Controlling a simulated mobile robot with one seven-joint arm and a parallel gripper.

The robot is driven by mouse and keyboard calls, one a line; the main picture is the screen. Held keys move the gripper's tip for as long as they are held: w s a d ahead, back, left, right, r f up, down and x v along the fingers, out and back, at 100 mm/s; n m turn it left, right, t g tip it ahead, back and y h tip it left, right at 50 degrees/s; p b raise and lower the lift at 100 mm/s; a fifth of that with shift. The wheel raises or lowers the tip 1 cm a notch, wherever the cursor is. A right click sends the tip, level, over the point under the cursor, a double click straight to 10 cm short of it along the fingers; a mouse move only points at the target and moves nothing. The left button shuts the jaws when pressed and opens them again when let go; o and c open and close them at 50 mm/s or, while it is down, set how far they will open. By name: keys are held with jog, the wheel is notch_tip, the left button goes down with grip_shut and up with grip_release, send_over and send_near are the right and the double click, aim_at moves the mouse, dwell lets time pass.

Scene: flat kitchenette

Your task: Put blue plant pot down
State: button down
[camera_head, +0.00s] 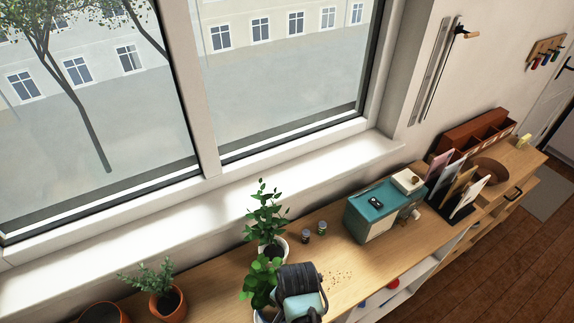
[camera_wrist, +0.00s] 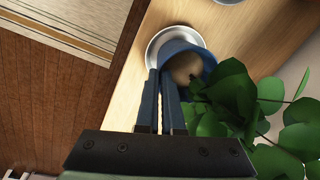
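The blue plant pot (camera_wrist: 207,57) shows in the wrist view with brown soil inside and broad green leaves (camera_wrist: 235,97) leaning to the right. A pale round saucer (camera_wrist: 155,50) shows around and under it; I cannot tell whether the pot rests on it. My gripper (camera_wrist: 160,74) has its two fingers close together at the pot's near rim, and they look shut on it. In the head view my gripper and wrist hide most of the pot; the leaves (camera_head: 260,279) show left of my wrist.
A plant in a white pot (camera_head: 283,247) stands close behind on the wooden counter (camera_head: 219,281). Terracotta pots (camera_head: 168,305) are at left. Two small jars (camera_head: 321,228), brown crumbs (camera_head: 342,275) and a teal machine (camera_head: 371,219) are to the right. The window wall bounds the back.

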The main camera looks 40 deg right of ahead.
jog(key=shift+f, duration=0.1)
jog(key=c, duration=1.1)
grip_release()
jog(key=shift+o, duration=0.2)
notch_tip(320, 180, up, 12)
jog(key=s+b, duration=0.1)
jog(key=shift+d+r, duration=0.1)
jog(key=shift+r, duration=0.1)
